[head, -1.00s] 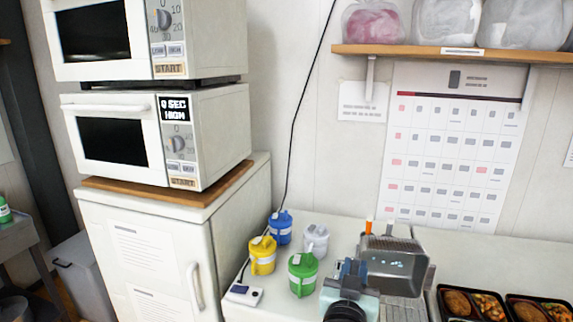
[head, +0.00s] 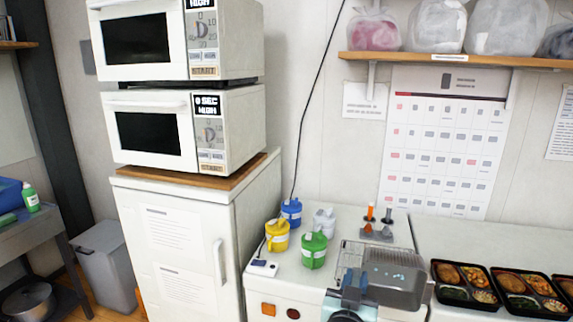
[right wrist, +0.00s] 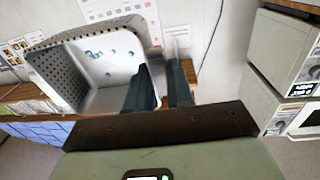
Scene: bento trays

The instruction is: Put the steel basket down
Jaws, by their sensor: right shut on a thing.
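The steel basket (head: 398,284) is a grey metal box with perforated sides, over the counter at the lower middle of the head view. My right gripper (head: 354,282), with blue-grey fingers, is shut on its left side. In the right wrist view the open basket (right wrist: 112,72) shows its smooth inside and perforated wall, with the right gripper's dark fingers (right wrist: 160,85) at its edge. I cannot tell whether its underside touches the counter. My left gripper is not in view.
Blue (head: 291,210), yellow (head: 277,236), green (head: 314,250) and white (head: 324,221) containers stand left of the basket. An orange-topped item (head: 370,212) stands behind it. Filled bento trays (head: 463,306) lie to its right. Behind these trays the counter (head: 480,243) is clear.

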